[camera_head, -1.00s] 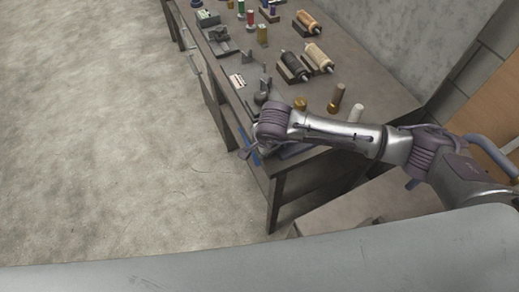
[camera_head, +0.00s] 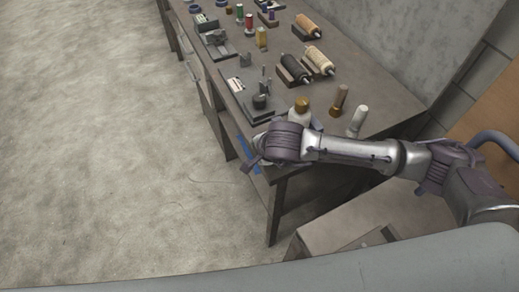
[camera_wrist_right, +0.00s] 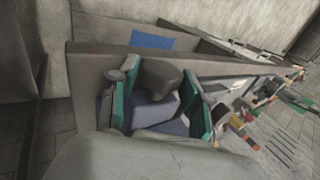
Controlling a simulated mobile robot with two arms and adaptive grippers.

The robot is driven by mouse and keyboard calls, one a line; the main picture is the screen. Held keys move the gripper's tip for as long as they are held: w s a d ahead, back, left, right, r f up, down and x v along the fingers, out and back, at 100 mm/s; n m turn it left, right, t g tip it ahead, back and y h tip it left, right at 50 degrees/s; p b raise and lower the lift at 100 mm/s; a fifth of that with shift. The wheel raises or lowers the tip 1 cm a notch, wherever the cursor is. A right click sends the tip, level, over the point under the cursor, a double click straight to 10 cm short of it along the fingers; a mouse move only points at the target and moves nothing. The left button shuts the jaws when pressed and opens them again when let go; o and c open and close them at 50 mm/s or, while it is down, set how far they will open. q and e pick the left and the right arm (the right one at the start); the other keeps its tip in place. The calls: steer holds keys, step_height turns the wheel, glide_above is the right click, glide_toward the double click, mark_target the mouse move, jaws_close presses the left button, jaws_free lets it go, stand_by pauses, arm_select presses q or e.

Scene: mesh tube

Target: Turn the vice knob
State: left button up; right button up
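My right arm comes in from the right in the head view, with its wrist over the bench's near corner. A grey vice-like tool (camera_head: 216,39) stands on the bench's far left part. A dark round tool with upright posts (camera_head: 262,101) stands nearer. My left gripper is not in view.
The bench (camera_head: 383,95) holds several spools (camera_head: 318,59) and a brown-capped white bottle (camera_head: 300,108) close behind my wrist. A white cylinder (camera_head: 357,121) stands near the forearm. The floor (camera_head: 110,140) at left is clear.

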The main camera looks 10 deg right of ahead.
steer(key=shift+o, duration=0.9)
steer(key=shift+r, duration=0.1)
steer(key=v, duration=1.1)
steer(key=shift+s+r, duration=0.25)
steer(key=shift+r, duration=0.05)
steer(key=shift+d, duration=0.15)
